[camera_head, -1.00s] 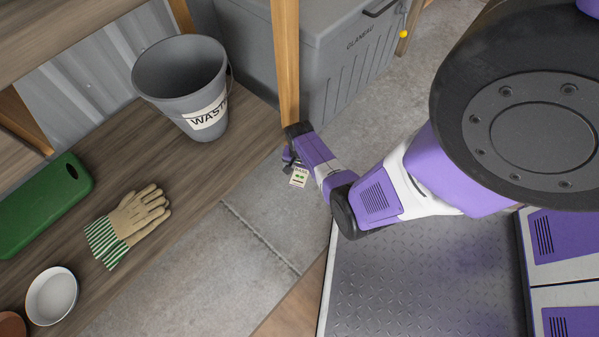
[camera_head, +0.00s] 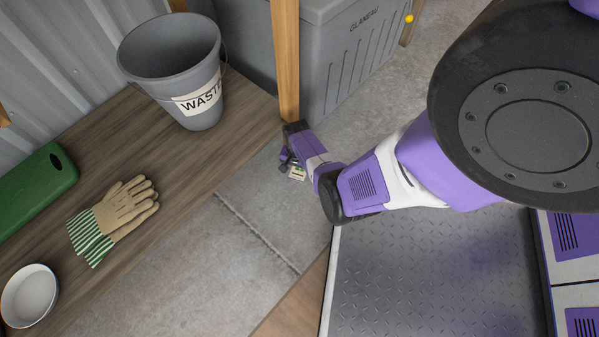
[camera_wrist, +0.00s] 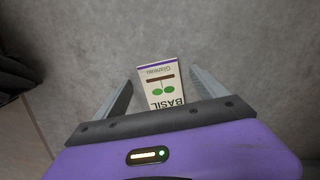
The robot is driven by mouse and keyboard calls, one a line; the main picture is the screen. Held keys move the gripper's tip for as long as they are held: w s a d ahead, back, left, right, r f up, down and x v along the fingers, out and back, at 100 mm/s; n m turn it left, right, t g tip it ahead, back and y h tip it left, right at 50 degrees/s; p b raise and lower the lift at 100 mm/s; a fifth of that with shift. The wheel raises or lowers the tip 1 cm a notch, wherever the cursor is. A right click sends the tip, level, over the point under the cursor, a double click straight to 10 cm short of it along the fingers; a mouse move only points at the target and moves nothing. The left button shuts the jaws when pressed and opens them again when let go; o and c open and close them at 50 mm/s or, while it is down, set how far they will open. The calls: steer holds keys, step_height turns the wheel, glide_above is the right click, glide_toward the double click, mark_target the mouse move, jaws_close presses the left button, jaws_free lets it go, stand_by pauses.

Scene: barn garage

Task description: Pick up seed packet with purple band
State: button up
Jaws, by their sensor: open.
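The seed packet (camera_wrist: 160,80) is a small cream packet marked BASIL, with a thin purple band along one short edge and a green leaf picture. In the wrist view it is between the two grey fingers of my gripper (camera_wrist: 160,78), over grey concrete. The fingers are open, with a gap to the packet on each side. Its near end is hidden behind my gripper's dark edge. In the head view the packet (camera_head: 298,173) shows only in part beside my gripper (camera_head: 289,160), near the foot of a wooden post.
A wooden post (camera_head: 286,65) and a grey storage box (camera_head: 330,65) stand close behind my gripper. A wooden shelf (camera_head: 165,150) at left holds a grey WASTE bucket (camera_head: 150,60), a glove (camera_head: 125,207), a green case (camera_head: 30,190) and a white bowl (camera_head: 29,296).

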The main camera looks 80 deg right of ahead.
mark_target(298, 174)
steer(key=shift+f, duration=0.2)
stand_by(0.3)
steer(key=c, duration=1.5)
steer(key=shift+c, duration=0.2)
steer(key=shift+r+p, duration=0.85)
steer(key=shift+r, duration=0.05)
step_height(298, 174, up, 2)
steer(key=shift+r+p, duration=0.1)
steer(key=shift+p, duration=0.8)
steer(key=s+d, duration=0.2)
steer(key=s, duration=0.3)
steer(key=s+d, duration=0.2)
steer(key=s, duration=0.4)
steer(key=s+d+p, duration=0.1)
steer(key=s+d, duration=0.2)
steer(key=s, duration=0.2)
steer(key=shift+s+f, duration=0.2)
steer(key=shift+s, duration=0.05)
